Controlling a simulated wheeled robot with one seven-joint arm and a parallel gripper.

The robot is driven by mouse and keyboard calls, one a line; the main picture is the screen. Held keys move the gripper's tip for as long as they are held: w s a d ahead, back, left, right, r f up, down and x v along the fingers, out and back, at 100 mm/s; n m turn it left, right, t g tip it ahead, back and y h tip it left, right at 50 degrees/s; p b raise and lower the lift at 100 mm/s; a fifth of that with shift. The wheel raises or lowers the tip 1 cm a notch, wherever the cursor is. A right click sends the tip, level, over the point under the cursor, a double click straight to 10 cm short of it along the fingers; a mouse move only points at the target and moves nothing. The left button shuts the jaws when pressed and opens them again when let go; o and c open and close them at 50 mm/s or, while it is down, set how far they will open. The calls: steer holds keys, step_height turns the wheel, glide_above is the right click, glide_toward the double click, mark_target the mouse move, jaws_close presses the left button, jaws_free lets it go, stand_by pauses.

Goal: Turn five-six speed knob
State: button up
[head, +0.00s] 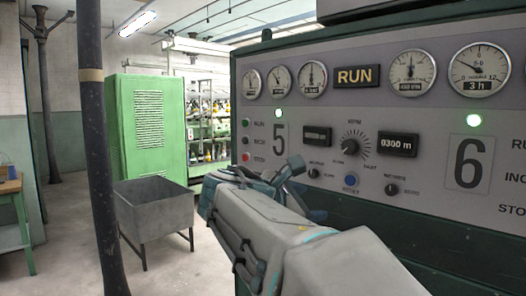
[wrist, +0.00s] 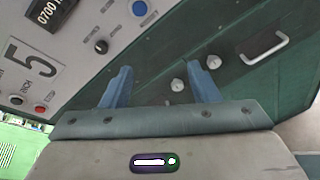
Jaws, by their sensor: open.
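The speed knob (head: 352,147) is a black knob with a scale around it, under the RPM label on the grey panel (head: 430,190) between the numbers 5 and 6. It points to the lower left in the head view and does not show in the wrist view. My gripper (wrist: 160,82) is open and empty, its two blue fingers spread apart. In the head view my gripper (head: 298,188) is below and left of the knob, apart from it, and my arm hides the panel's lower left part.
A smaller black knob (head: 391,189) and a blue button (head: 351,180) sit below the speed knob. Black digital displays flank it. A green lower panel with a metal handle (wrist: 264,47) is below. A grey bin (head: 158,210) and a dark post (head: 100,150) stand left.

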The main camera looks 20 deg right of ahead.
mark_target(347, 148)
step_height(347, 148, up, 9)
steer(key=w+d+n+h, duration=0.1)
steer(key=n+h, duration=0.1)
steer(key=h, duration=0.2)
steer(key=p+x, duration=0.1)
steer(key=x, duration=0.3)
steer(key=p+x, duration=0.1)
steer(key=x, duration=0.4)
steer(key=p+x, duration=0.1)
steer(key=x, duration=0.4)
steer(key=shift+w+a, duration=0.15)
steer(key=shift+w, duration=0.15)
steer(key=shift+f, duration=0.1)
steer(key=c, duration=1)
steer(key=shift+o, duration=0.2)
